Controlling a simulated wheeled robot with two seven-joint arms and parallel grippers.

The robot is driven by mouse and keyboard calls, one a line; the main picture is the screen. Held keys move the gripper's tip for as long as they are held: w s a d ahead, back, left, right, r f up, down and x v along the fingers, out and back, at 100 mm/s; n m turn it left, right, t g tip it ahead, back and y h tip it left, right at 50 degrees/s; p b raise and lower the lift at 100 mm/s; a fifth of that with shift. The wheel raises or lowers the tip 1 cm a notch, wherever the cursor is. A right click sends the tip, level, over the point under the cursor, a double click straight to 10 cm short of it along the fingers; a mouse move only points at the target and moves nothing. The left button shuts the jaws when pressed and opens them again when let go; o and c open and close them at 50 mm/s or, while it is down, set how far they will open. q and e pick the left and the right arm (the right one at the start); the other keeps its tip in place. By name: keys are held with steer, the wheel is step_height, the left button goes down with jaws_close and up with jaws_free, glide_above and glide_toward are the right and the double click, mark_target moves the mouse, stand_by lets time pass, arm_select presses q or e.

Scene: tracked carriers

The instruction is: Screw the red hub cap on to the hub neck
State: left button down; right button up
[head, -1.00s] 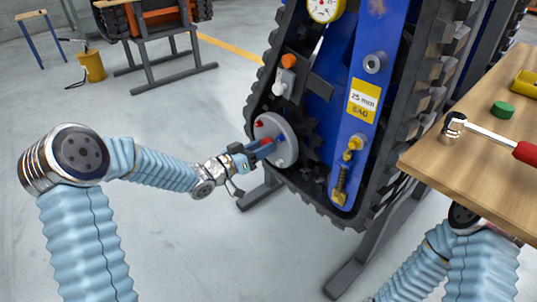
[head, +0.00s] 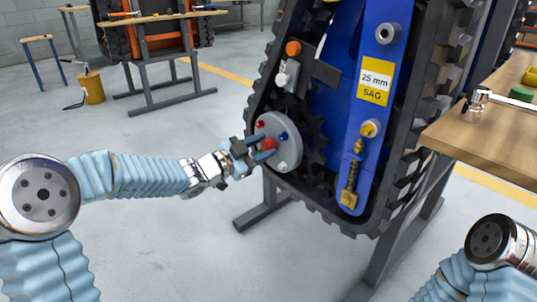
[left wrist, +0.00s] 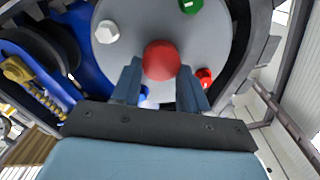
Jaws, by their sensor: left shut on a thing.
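The red hub cap (head: 268,144) is a round red knob at the middle of the grey hub disc (head: 292,150). In the left wrist view the cap (left wrist: 161,60) sits between the two blue fingers of my left gripper (left wrist: 160,85), which is shut on it. In the head view my left gripper (head: 262,149) reaches the disc from the left. The hub neck is hidden behind the cap, so I cannot tell how far the cap is on. My right gripper is out of view; only part of that arm shows at the lower right.
Coloured bolts ring the cap: white (left wrist: 107,31), green (left wrist: 190,5), red (left wrist: 205,77) and blue (head: 283,136). The black track (head: 400,160) surrounds the blue carrier frame (head: 330,120). A wooden bench (head: 490,135) with a socket wrench stands at the right.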

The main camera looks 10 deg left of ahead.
arm_select(q)
steer(key=m+b, duration=0.1)
steer(key=a+m+b, duration=0.1)
steer(key=a+f+m+b, duration=0.1)
steer(key=shift+w+y+b, duration=0.25)
steer(key=shift+y+b, duration=0.05)
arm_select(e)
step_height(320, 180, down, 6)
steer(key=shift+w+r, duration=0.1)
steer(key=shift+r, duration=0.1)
arm_select(q)
steer(key=shift+r+m+p, duration=0.35)
steer(key=shift+m, duration=0.75)
steer(key=shift+r+m+p, duration=0.3)
steer(key=shift+r+m, duration=0.05)
steer(key=shift+m, duration=0.75)
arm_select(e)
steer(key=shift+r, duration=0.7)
arm_select(q)
steer(key=m, duration=0.9)
steer(key=shift+d+m+t, duration=0.1)
steer(key=shift+m+t, duration=0.2)
steer(key=shift+m, duration=0.1)
steer(key=c, duration=0.6)
jaws_free()
steer(key=shift+d, duration=0.1)
steer(key=shift+d+f, duration=0.1)
